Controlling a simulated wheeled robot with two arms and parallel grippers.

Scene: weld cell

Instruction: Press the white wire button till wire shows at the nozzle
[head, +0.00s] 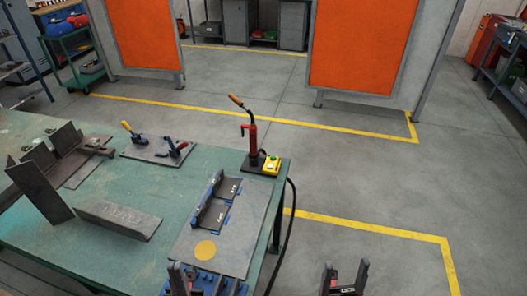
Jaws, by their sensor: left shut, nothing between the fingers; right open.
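A small yellow control box (271,166) sits near the right back corner of the green table. Small marks show on its top, too small to tell which is the white wire button. My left gripper (181,278) is at the bottom edge, in front of the plate, shut and empty. My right gripper (345,278) is at the bottom edge, right of the table, open and empty. Both are well short of the box.
A grey plate (222,235) with dark angle pieces and a yellow disc lies at the table's front right. Loose steel angles (118,219) and a clamp plate (156,151) lie left. A black cable (290,225) hangs off the table's right edge. Floor on the right is clear.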

